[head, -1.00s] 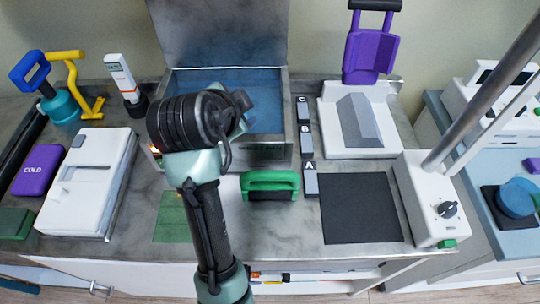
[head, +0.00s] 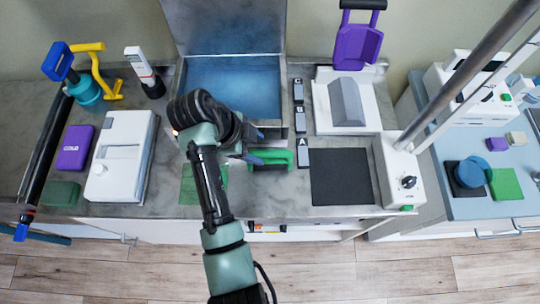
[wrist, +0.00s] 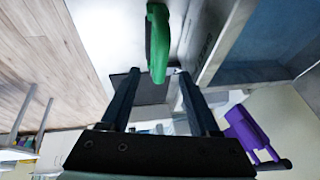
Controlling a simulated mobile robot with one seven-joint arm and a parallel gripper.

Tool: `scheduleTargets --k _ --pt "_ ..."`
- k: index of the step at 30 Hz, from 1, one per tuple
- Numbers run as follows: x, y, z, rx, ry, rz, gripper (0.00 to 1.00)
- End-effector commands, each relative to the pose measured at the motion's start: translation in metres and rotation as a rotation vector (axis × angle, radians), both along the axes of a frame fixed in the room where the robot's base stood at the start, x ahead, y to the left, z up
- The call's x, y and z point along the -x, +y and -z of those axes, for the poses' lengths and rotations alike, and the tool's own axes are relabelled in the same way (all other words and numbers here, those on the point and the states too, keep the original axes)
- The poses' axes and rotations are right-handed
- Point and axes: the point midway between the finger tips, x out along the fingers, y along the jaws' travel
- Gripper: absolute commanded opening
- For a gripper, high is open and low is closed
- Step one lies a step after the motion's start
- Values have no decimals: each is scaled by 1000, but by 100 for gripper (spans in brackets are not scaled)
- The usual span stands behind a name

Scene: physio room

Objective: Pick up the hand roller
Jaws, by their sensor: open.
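A tool with a green handle (head: 282,158), which I take to be the hand roller, lies on the grey worktop in front of the open metal tub; its left part is partly hidden by my gripper in the head view. The handle also shows at the top middle of the wrist view (wrist: 158,42). My gripper (wrist: 159,73) is open, with its two dark fingers apart and nothing held. In the wrist view the handle lies ahead of the gap between the fingers. I cannot tell whether they touch it.
The metal tub (head: 274,124) with a blue inside stands behind. Slots marked A, B and C (head: 302,120) and a dark mat (head: 341,178) are to the right. A green mat (head: 189,185) and white device (head: 120,157) are to the left. The worktop's front edge is close.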

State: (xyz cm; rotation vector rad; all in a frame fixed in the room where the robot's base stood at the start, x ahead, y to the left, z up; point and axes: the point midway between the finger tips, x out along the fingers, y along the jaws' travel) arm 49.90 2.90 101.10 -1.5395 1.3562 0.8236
Motion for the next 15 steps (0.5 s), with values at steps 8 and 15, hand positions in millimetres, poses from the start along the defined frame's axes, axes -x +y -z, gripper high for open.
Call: scheduleTargets --k 8,15 --pt "-5 -10 23 0 0 -1 62" --pt "-10 -23 45 0 3 0 62"
